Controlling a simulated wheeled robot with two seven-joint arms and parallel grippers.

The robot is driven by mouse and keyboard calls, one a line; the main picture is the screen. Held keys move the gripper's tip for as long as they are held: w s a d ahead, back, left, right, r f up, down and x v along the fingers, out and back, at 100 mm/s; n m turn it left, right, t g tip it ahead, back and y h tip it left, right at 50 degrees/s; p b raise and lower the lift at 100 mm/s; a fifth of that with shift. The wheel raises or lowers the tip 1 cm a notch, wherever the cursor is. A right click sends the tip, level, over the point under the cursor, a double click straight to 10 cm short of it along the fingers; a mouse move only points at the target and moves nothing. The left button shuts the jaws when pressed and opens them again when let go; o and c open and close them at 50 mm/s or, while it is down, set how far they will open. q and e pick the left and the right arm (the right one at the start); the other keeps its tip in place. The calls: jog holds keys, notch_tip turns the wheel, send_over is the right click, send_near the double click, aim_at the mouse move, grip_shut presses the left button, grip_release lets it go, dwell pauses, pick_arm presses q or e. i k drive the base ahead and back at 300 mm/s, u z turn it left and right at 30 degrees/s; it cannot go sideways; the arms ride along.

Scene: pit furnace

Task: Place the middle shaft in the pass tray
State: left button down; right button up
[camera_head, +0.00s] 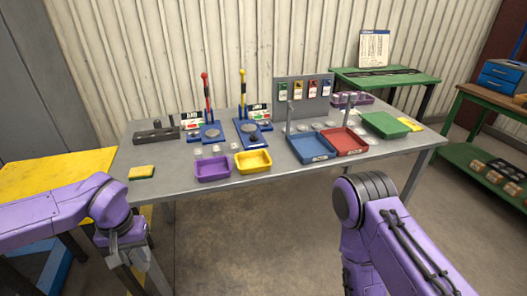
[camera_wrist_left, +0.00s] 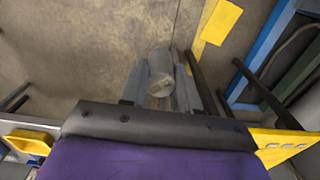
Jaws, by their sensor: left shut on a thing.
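My left gripper (camera_head: 140,268) hangs low in front of the table's left part, below the tabletop. In the left wrist view its two fingers are shut on a grey metal cylinder, the shaft (camera_wrist_left: 160,68), seen nearly end-on. A blue tray (camera_head: 312,147) and a red tray (camera_head: 345,140) stand side by side on the table's right half; their labels are too small to read, so I cannot tell which is the pass tray. My right arm comes in at the lower right; its gripper is out of view.
The grey table (camera_head: 285,185) also holds a purple bin (camera_head: 213,168), a yellow bin (camera_head: 253,161), two lever stands, a dark block (camera_head: 155,134), a sponge (camera_head: 142,172) and a green tray (camera_head: 386,124). A yellow table (camera_head: 50,165) stands at left. The front tabletop strip is mostly clear.

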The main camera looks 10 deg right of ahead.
aim_at(311, 150)
jog(key=z, duration=1)
jog(key=i, duration=0.15)
jog(key=z, duration=0.05)
